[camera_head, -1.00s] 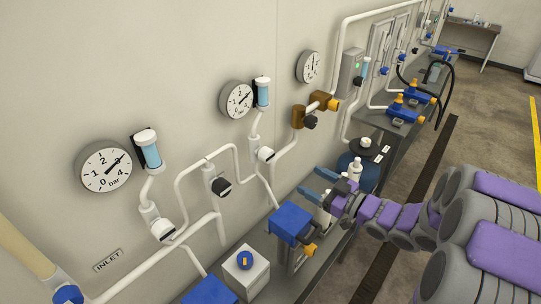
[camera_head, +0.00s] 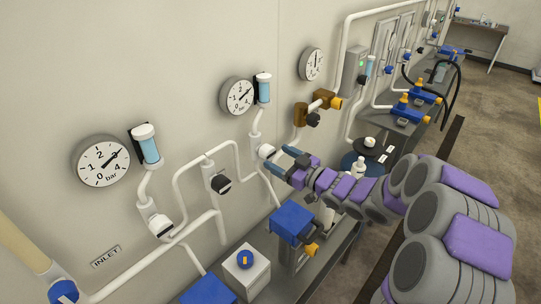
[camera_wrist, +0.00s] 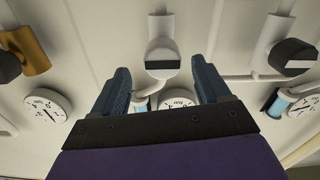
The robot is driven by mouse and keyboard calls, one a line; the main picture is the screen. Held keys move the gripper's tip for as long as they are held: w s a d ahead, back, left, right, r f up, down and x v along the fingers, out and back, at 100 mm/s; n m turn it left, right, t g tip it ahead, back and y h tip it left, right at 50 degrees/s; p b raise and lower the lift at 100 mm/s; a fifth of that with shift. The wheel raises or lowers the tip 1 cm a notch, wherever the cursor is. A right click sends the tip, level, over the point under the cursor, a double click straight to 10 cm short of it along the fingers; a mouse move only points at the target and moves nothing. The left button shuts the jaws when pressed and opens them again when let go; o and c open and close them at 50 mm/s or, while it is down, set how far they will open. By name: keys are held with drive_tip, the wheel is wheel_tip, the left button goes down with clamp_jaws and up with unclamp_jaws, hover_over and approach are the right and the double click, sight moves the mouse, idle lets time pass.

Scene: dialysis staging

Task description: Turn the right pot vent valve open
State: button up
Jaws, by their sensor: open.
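The right pot (camera_head: 263,88) is a pale blue cylinder with a white cap, beside the second gauge. The right pot vent valve (camera_head: 265,151) is a white fitting with a dark handle, on the pipe below that pot. My gripper (camera_head: 279,160) is open and empty just right of the valve, its dark blue fingers pointing at the wall. In the wrist view the valve (camera_wrist: 162,57) shows between and beyond the fingertips, its dark bar lying crosswise. I see no contact, and the fingers partly hide the pot's lower pipe.
A white valve with a dark handle (camera_head: 220,184) is on the pipe to the left. A brass fitting with a dark knob (camera_head: 312,118) is to the right. A blue box with an orange knob (camera_head: 292,222) stands below my gripper. White pipes run along the wall.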

sight(272, 155)
drive_tip(key=x, duration=0.3)
drive_tip(key=shift+a+f, duration=0.1)
drive_tip(key=shift+w+a, duration=0.3)
drive_tip(key=shift+a, duration=0.35)
drive_tip(key=shift+d, duration=0.25)
drive_tip(key=shift+c, duration=1.1)
drive_tip(key=c, duration=0.8)
